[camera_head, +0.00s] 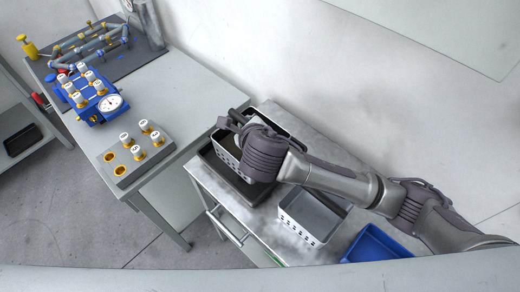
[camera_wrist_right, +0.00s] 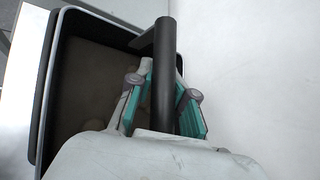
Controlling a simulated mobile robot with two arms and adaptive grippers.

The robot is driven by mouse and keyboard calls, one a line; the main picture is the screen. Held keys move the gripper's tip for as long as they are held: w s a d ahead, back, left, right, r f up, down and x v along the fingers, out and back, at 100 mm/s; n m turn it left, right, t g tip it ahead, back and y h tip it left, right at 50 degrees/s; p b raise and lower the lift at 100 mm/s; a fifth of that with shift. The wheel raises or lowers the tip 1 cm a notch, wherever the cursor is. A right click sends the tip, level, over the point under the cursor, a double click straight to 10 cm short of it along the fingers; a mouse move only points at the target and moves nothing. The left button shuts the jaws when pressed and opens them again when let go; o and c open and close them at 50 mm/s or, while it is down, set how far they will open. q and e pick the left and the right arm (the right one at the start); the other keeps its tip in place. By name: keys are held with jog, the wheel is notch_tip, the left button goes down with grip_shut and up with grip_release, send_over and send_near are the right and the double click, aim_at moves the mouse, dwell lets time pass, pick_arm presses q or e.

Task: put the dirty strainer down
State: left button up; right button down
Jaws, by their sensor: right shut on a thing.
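The dirty strainer (camera_head: 226,152) is a light perforated basket at the left end of the metal side table. It shows over or inside a dark bin (camera_head: 213,170); whether it rests there I cannot tell. My right gripper (camera_head: 238,122) is above its far side and hides part of it. In the right wrist view, the green-padded fingers (camera_wrist_right: 165,112) are shut on a dark upright handle (camera_wrist_right: 165,70). A dark-rimmed container with a brownish inside (camera_wrist_right: 88,85) lies to the left of the handle. My left gripper is not in view.
A second white perforated basket (camera_head: 303,222) and a blue tray (camera_head: 372,245) stand right of the bin on the metal table (camera_head: 262,225). The left table (camera_head: 180,92) holds a blue gauge manifold (camera_head: 96,103) and a grey block with capped fittings (camera_head: 137,160). A wall closes the back.

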jog(key=f, duration=0.4)
jog(key=shift+a, duration=0.25)
jog(key=shift+f, duration=0.35)
notch_tip(320, 180, down, 3)
jog(key=shift+d+f+p, duration=0.15)
jog(key=shift+f+p, duration=0.05)
jog(key=shift+p, duration=0.1)
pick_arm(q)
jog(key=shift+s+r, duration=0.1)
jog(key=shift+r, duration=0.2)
pick_arm(e)
jog(key=c, duration=1)
grip_release()
jog(key=shift+f, duration=0.1)
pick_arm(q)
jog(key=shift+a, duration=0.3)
